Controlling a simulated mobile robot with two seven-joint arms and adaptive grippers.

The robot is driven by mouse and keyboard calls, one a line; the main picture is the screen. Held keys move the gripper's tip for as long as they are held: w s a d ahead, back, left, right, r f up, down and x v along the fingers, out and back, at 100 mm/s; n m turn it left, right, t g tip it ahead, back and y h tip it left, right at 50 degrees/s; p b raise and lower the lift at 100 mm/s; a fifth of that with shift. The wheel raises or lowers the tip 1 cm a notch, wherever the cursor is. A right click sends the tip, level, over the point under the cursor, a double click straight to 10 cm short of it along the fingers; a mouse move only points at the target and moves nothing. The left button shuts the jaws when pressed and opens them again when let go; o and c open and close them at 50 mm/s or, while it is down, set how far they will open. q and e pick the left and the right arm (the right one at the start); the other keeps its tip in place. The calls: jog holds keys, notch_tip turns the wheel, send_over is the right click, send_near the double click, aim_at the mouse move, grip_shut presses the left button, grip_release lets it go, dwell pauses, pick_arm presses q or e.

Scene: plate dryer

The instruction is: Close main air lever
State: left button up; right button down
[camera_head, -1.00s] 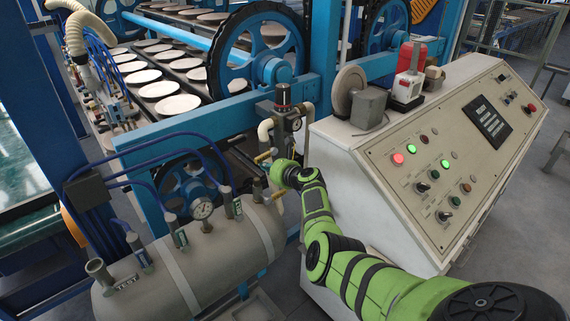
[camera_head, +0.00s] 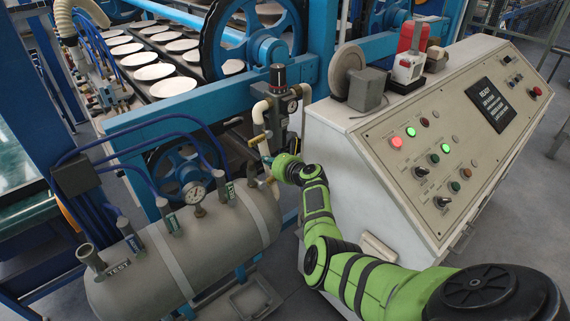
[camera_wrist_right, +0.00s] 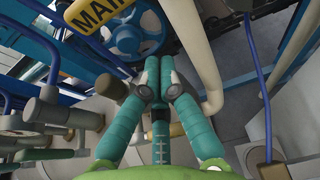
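The main air valve stands by the blue frame, between the grey tank and the control desk. A small brass lever (camera_head: 257,138) shows on its pipe in the head view. My right gripper (camera_head: 266,158) is just below that lever, at the end of the green arm; whether it touches is too small to tell. In the right wrist view the teal fingers of my right gripper (camera_wrist_right: 156,62) point forward, their tips close together. Whether something is between them is hidden. A yellow tag reading "MAI" (camera_wrist_right: 100,12) is ahead, up and left. My left gripper is not in view.
The grey tank (camera_head: 205,235) with a gauge (camera_head: 193,192) and labelled valves lies to the left. The control desk (camera_head: 430,150) stands close on the right of my arm. A filter-regulator (camera_head: 278,90) and beige pipes (camera_wrist_right: 203,60) crowd the space around the gripper.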

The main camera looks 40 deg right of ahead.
jog(key=p+v, duration=0.1)
jog(key=v, duration=0.7)
jog(key=shift+a+r, duration=0.2)
jog(key=shift+a, duration=0.3)
jog(key=shift+f, duration=0.1)
